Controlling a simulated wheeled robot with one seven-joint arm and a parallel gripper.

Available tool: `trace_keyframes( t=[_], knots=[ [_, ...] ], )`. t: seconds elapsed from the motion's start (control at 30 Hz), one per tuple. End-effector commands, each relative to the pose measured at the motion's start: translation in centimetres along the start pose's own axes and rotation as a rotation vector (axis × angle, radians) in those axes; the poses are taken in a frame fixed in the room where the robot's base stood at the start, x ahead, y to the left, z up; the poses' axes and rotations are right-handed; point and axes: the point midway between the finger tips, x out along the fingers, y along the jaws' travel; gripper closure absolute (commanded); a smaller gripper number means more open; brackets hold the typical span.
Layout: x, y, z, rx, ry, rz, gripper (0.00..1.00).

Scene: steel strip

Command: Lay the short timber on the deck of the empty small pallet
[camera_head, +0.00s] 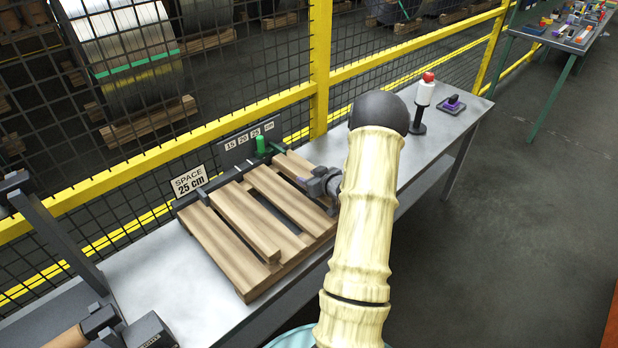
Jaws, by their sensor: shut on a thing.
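The small pallet (203,250) lies on the grey bench, with several pale wooden slats and gaps between them. One piece of wood (245,222) lies along its deck left of the middle, and its near end looks raised. My gripper (322,187) is over the pallet's right side, with its jaws low at a wooden piece (293,165) there. I take this to be the short timber, and the gripper is shut on it. The grip is partly hidden by my gripper and arm, so I cannot tell whether the wood touches the deck.
A "SPACE 25 cm" sign (189,181) and a dark scale plate (248,141) stand behind the pallet, near a green knob (262,147). A yellow mesh fence (320,65) runs behind the bench. A red-topped white post (424,92) stands right. Bare bench (160,283) shows left.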

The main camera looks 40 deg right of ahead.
Motion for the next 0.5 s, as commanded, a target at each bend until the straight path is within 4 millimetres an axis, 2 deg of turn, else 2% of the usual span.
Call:
trace_keyframes(
  t=[0.23,0.27,0.3,0.37,0.5],
  knots=[
    [0.23,-0.02,0.37,-0.001,0.002,0.000,0.89],
    [0.20,-0.02,0.29,-0.001,0.002,0.000,0.54],
    [0.20,-0.03,0.28,-0.001,0.002,0.000,0.46],
    [0.20,-0.04,0.28,-0.001,0.001,-0.001,0.34],
    [0.19,-0.02,0.31,-0.001,0.001,0.000,0.34]
  ],
)
